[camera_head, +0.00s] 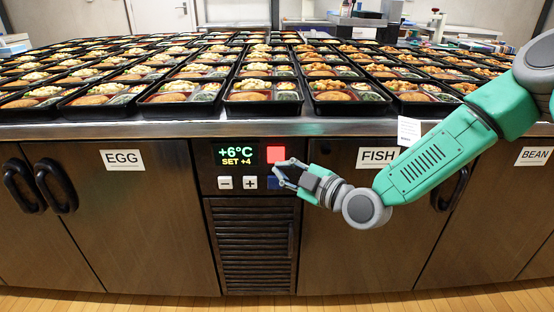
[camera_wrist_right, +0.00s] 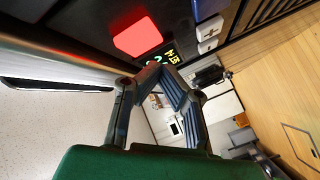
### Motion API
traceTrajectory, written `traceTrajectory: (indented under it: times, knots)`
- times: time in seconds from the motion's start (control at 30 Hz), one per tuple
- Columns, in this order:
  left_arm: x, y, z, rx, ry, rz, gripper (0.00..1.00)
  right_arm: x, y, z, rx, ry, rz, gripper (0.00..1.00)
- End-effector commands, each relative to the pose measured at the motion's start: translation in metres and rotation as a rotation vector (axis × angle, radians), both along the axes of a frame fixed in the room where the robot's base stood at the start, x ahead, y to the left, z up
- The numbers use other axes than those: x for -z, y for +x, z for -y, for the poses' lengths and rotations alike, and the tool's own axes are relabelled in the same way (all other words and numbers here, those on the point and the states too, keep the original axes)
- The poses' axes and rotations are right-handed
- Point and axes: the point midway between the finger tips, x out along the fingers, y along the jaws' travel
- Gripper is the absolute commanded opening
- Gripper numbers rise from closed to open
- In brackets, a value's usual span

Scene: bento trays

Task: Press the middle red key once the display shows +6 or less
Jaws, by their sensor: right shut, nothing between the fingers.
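The display (camera_head: 238,155) on the dark control panel reads +6°C, with SET +4 below it. A lit red square key (camera_head: 276,154) sits to the right of the display. It also shows in the wrist view (camera_wrist_right: 138,36), above the fingers. Below the display are a white minus key (camera_head: 225,183), a white plus key (camera_head: 250,183) and a blue key (camera_head: 273,184), partly hidden by my gripper. My right gripper (camera_head: 284,172) is shut and empty, just in front of the panel below and right of the red key. I cannot tell whether it touches the panel. My left gripper is not in view.
The counter (camera_head: 300,128) above the panel is covered with many bento trays (camera_head: 262,97). Cabinet doors labelled EGG (camera_head: 122,160), FISH (camera_head: 377,157) and BEAN (camera_head: 533,156) flank the panel, with black handles. A vent grille (camera_head: 250,240) lies below the keys. The floor in front is clear.

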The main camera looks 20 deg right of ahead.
Motion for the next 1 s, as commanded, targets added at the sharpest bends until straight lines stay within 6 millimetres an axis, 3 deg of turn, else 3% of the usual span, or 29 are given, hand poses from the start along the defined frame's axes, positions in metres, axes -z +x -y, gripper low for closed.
traceTrajectory:
  times: [0.3,0.67,1.0]
  knots:
    - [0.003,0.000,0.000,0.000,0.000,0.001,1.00,-0.005,0.017,-0.011,-0.005,-0.019,0.002,0.00]
    - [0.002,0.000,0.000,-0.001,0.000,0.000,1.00,-0.001,0.018,0.002,-0.004,-0.003,0.001,0.00]
    - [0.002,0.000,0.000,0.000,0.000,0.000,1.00,-0.004,0.017,-0.008,-0.005,-0.015,0.002,0.00]
